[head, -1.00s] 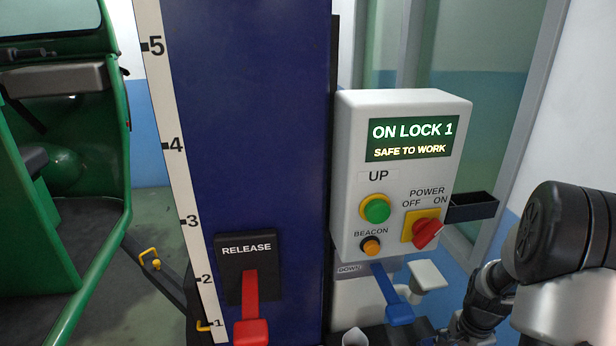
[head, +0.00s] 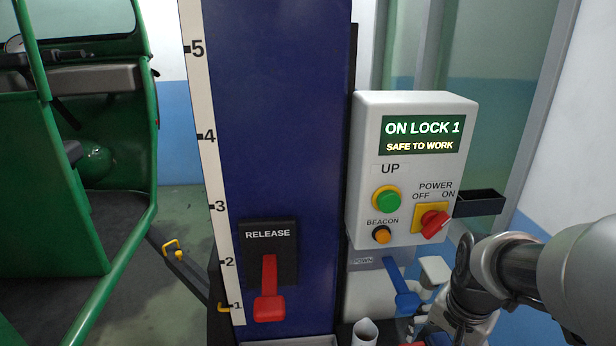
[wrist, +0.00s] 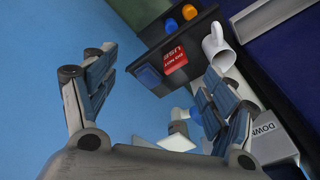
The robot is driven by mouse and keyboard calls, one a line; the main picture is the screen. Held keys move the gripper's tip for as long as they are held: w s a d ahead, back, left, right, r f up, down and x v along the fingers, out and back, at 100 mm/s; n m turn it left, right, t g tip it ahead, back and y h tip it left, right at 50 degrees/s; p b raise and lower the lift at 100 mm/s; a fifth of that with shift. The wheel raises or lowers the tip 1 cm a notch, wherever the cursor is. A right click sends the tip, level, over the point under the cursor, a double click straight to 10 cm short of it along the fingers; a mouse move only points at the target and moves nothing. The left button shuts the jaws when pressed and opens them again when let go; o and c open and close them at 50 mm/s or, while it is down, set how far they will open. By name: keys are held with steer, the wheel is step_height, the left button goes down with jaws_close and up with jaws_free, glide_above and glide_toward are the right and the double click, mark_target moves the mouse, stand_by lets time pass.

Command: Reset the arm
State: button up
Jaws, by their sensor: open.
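My gripper (wrist: 150,85) is open and empty in the wrist view, with its two fingers spread apart. A white mug (wrist: 218,50), a tray with a red label (wrist: 174,62) and the grey DOWN housing (wrist: 270,140) show beyond and beside the right finger. In the head view my arm comes in from the right, and its lower end is below the control box (head: 362,180). The fingers cannot be made out clearly there. The box display (head: 423,136) reads ON LOCK 1, SAFE TO WORK.
The blue column (head: 280,110) carries a red RELEASE lever (head: 269,290). A blue DOWN lever (head: 402,290) is under the box, close to my arm. A small black bin (head: 480,203) sticks out at the box's right. A green rickshaw (head: 60,200) stands at the left.

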steer(key=s+a+r+n+t, duration=0.2)
steer(key=s+a+r+n, duration=0.6)
steer(key=s+a, duration=0.3)
steer(key=shift+s+r+n+t+y, duration=0.15)
steer(key=shift+s+n+t+y, duration=0.2)
steer(key=shift+s+n, duration=0.55)
steer(key=shift+s+a, duration=0.1)
steer(key=shift+s, duration=0.1)
